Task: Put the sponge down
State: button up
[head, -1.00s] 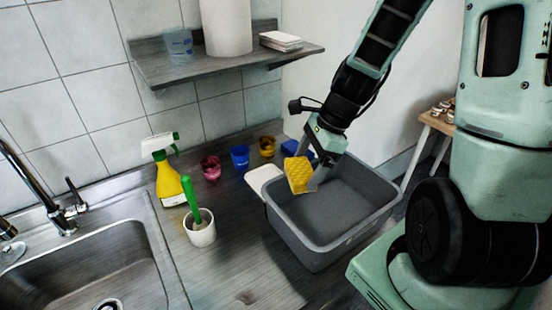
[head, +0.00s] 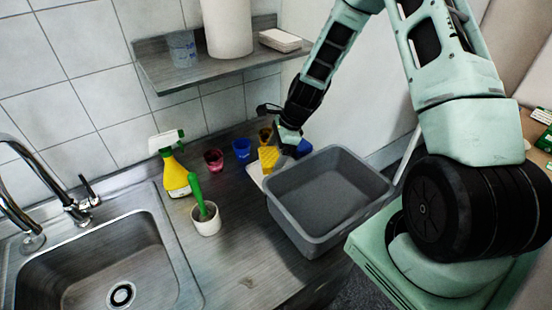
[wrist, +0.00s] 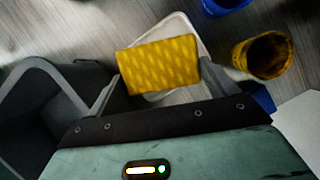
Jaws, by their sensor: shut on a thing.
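The yellow sponge (head: 268,158) is between the fingers of my gripper (head: 278,163), in the middle of the head view. In the wrist view the sponge (wrist: 160,62) spans the gap between both fingers of my gripper (wrist: 162,78), which is shut on it. A white shallow dish (wrist: 184,24) lies under the sponge in the wrist view. Its edge also shows in the head view (head: 255,175). I cannot tell whether the sponge touches the dish.
A grey tub (head: 325,225) stands just right of the dish. Blue (head: 242,149), red (head: 214,159) and yellow (wrist: 264,56) cups stand close by. A spray bottle (head: 174,178) and a white cup with a green brush (head: 206,222) are left, beside the sink (head: 95,262).

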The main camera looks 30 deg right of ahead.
aim_at(278, 155)
notch_tip(278, 155, down, 3)
jog(key=shift+f+p, duration=0.15)
jog(key=shift+p, duration=0.3)
jog(key=shift+w+f+p, duration=0.15)
jog(key=shift+f+p, duration=0.2)
jog(key=shift+p, duration=0.2)
jog(key=shift+f, duration=0.15)
jog(key=shift+f, duration=0.2)
jog(key=o, duration=0.9)
jog(key=shift+c, duration=0.2)
